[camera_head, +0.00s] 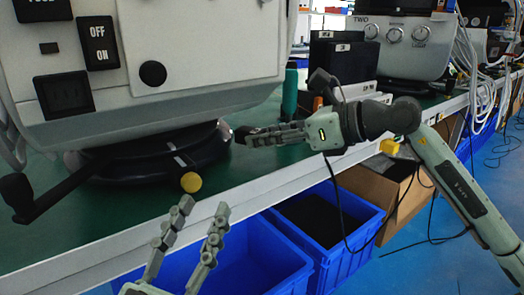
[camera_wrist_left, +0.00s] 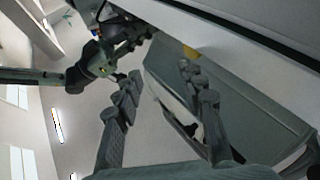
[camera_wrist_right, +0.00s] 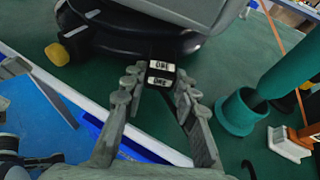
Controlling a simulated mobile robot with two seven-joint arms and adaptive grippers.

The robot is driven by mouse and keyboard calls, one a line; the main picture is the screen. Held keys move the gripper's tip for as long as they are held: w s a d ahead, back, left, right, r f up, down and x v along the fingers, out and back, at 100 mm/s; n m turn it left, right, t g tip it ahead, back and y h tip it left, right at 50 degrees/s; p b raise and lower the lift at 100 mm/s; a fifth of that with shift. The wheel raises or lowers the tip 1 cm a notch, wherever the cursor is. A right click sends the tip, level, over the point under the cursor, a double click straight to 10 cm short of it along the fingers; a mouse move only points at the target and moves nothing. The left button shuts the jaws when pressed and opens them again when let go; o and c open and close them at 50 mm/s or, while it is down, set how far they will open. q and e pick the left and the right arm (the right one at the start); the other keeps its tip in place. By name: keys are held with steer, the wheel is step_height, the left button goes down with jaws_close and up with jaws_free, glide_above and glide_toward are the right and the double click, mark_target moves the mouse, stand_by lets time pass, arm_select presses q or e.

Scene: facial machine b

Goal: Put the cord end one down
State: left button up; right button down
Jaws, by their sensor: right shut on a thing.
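The cord end one (camera_wrist_right: 161,73) is a small black piece with two white "ONE" labels, in the right wrist view. It sits between the fingertips of my right gripper (camera_wrist_right: 157,92), which is shut on it. In the head view my right gripper (camera_head: 262,136) holds it by the table's front edge, right of the machine's round base. The cord end is a dark shape (camera_head: 243,134) there; its contact with the table cannot be told. My left gripper (camera_head: 203,212) is open and empty in front of the table edge; its spread fingers also show in the left wrist view (camera_wrist_left: 160,88).
The white machine (camera_head: 190,45) with OFF/ON switches stands on the green table (camera_head: 225,185). A yellow-ended knob (camera_head: 191,182) juts from its base. A green holder (camera_wrist_right: 236,112) stands right of my right gripper. Blue crates (camera_head: 330,215) lie below the table edge.

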mark_target(262, 163)
steer(key=shift+w+a, duration=0.15)
steer(key=shift+a, duration=0.3)
step_height(262, 163, down, 3)
steer(key=shift+r, duration=0.1)
steer(key=shift+f, duration=0.35)
arm_select(q)
steer(key=shift+s+a+r+t, duration=0.15)
steer(key=shift+r+t, duration=0.35)
steer(key=shift+b, duration=0.35)
arm_select(e)
steer(key=shift+f, duration=0.1)
steer(key=shift+f, duration=0.1)
steer(key=c, duration=1.2)
jaws_free()
arm_select(q)
steer(key=shift+s+a+r, duration=0.1)
steer(key=shift+r, duration=0.1)
